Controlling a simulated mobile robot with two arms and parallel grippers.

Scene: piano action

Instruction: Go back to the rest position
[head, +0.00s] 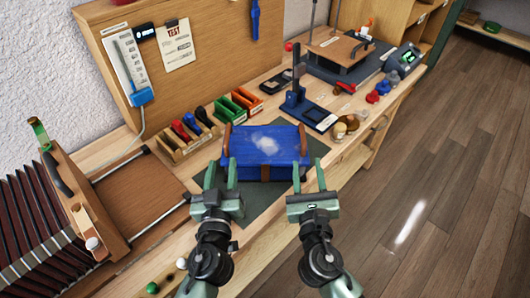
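My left gripper (221,178) is in the lower middle of the head view, with its two green fingers apart and nothing seen between them. My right gripper (308,180) is to its right, also with its fingers apart and nothing seen between them. Both point away from me toward a blue box-like piece (265,145) with brown end straps and a pale patch on top. It lies on a dark green mat (262,205) on the workbench. The fingertips overlap the near edge of the blue piece in the picture; I cannot tell whether they touch it.
The wooden workbench (160,248) carries an accordion-like piece (50,220) at left. Orange and green bins (232,106), a tool holder (187,138), a dark blue stand (298,100) and small coloured knobs (378,92) stand behind. Open floor (450,190) lies at right.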

